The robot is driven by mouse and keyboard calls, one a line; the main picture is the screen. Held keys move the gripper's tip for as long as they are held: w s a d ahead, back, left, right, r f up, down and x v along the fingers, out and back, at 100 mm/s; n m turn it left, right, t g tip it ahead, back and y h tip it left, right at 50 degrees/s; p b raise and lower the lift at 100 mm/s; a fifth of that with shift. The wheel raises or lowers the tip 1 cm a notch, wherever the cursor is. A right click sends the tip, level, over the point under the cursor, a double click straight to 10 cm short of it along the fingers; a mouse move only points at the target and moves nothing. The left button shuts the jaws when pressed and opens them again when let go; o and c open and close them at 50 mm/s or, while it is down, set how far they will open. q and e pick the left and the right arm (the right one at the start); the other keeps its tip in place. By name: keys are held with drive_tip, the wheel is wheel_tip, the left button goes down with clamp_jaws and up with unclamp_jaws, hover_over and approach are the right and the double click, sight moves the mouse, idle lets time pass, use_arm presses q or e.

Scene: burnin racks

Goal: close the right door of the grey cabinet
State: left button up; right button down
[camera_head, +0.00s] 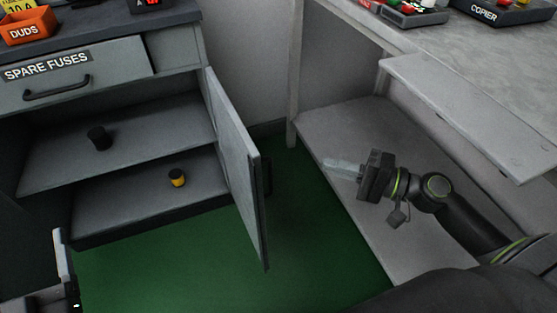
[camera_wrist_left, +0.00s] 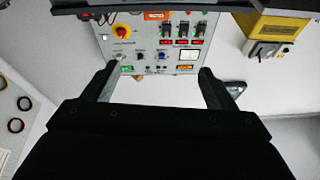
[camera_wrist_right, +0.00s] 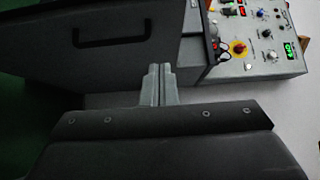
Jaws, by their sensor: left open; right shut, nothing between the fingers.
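The grey cabinet (camera_head: 105,95) stands at the left in the head view. Its right door (camera_head: 233,150) stands open, swung out toward me, its inner face turned left. The door's dark handle (camera_head: 267,176) shows on its outer side. In the right wrist view a dark panel, which looks like the door (camera_wrist_right: 60,60), bears a black handle (camera_wrist_right: 112,28). My right gripper (camera_head: 343,168) is shut and empty, to the right of the door with a gap between. Its fingers also show in the right wrist view (camera_wrist_right: 158,84). My left gripper (camera_wrist_left: 158,88) is open and empty in the left wrist view.
Inside the cabinet are a black cylinder (camera_head: 98,137) and a yellow-and-black piece (camera_head: 177,178). A drawer labelled SPARE FUSES (camera_head: 75,82) is above. Green floor (camera_head: 310,235) lies clear beside the door. A grey bench (camera_head: 425,65) with a low shelf (camera_head: 345,125) stands at the right.

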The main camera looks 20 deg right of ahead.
use_arm(q)
drive_tip(key=shift+w+a+f+n+g+p, duration=0.15)
drive_tip(key=shift+f+g, duration=0.5)
drive_tip(key=shift+f, duration=0.45)
drive_tip(key=shift+w+a+f+n+g+p, duration=0.15)
drive_tip(key=shift+f+g, duration=0.5)
drive_tip(key=shift+f, duration=0.4)
use_arm(e)
drive_tip(key=s+a+x, duration=0.1)
drive_tip(key=s+x, duration=0.1)
drive_tip(key=x, duration=1)
drive_tip(key=shift+w+a, duration=0.2)
drive_tip(key=shift+a, duration=0.45)
use_arm(q)
drive_tip(key=shift+d, duration=0.1)
